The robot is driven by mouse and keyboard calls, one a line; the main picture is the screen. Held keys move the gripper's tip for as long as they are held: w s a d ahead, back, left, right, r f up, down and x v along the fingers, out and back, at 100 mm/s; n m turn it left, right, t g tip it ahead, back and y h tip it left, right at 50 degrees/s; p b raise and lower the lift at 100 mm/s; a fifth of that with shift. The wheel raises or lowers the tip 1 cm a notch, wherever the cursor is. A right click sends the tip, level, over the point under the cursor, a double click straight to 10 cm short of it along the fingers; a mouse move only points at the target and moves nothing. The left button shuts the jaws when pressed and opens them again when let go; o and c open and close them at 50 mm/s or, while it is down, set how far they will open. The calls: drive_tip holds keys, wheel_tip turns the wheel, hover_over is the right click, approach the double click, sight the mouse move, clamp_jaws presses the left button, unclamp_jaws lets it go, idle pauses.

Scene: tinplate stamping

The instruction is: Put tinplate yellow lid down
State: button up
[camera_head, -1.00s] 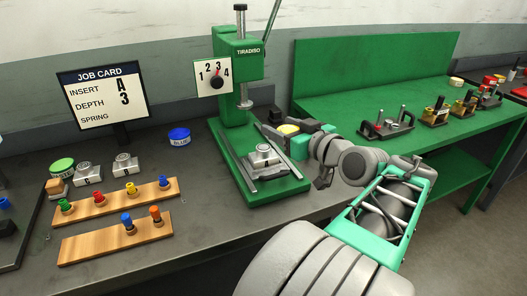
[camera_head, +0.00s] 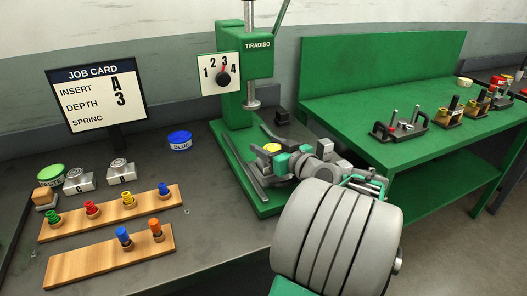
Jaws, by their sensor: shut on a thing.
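The yellow lid (camera_head: 272,148) is a small round disc seen at the end of my gripper (camera_head: 277,158). My gripper is shut on it, over the bed of the green press (camera_head: 236,177). The metal die on the press bed is largely hidden behind my gripper and wrist. I cannot tell whether the lid touches anything below it.
The press column and dial (camera_head: 222,76) rise just behind my gripper. A blue tin (camera_head: 180,141), a green-lidded tin (camera_head: 50,175), metal dies (camera_head: 121,172) and wooden peg racks (camera_head: 110,257) stand at left. The green bench (camera_head: 378,85) at right holds several tools.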

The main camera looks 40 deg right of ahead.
drive_tip(key=shift+r, duration=0.1)
drive_tip(key=shift+f, duration=0.25)
drive_tip(key=o, duration=1.3)
drive_tip(key=shift+r+p, duration=0.25)
drive_tip(key=shift+p, duration=0.35)
